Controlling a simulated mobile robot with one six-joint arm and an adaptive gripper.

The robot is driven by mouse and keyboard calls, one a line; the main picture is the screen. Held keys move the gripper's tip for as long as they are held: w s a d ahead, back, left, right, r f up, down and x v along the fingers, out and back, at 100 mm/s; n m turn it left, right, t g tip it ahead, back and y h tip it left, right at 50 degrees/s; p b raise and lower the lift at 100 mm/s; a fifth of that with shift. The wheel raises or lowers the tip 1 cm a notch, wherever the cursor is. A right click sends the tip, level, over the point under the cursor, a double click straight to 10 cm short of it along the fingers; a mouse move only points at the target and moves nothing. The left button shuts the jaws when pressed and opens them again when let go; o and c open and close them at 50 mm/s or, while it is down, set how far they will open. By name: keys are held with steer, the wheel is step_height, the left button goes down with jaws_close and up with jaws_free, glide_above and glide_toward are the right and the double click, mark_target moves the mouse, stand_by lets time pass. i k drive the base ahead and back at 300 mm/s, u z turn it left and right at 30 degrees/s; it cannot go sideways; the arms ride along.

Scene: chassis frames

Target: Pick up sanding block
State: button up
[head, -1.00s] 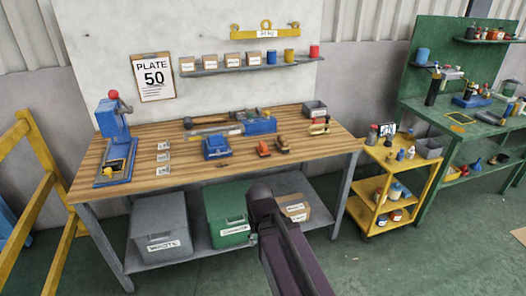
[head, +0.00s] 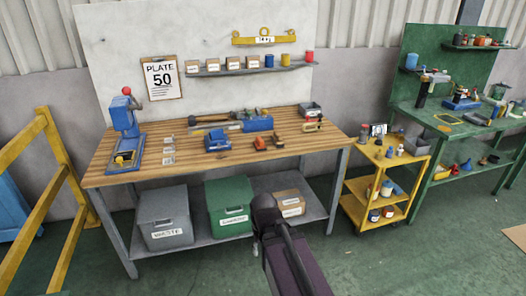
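Two small hand-sized items lie near the front right of the wooden workbench top (head: 215,162): an orange-red one (head: 260,144) and a brown one (head: 277,141). One of them may be the sanding block, but they are too small to tell which. Nothing holds either item. My dark arm (head: 285,250) rises from the bottom of the head view, in front of the bench's lower shelf. My gripper cannot be made out.
A blue vise-like tool (head: 217,141), a blue press (head: 126,130) and a grey bin (head: 311,109) stand on the bench. Grey (head: 164,215) and green (head: 228,205) bins sit below. A yellow cart (head: 375,212) stands right, a yellow rail (head: 62,170) left. The front floor is clear.

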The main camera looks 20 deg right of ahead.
mark_target(259, 145)
steer(key=k, duration=0.8)
steer(key=u, duration=0.35)
steer(key=i, duration=1.4)
steer(key=z, duration=0.4)
steer(key=i, duration=1)
steer(key=z, duration=0.55)
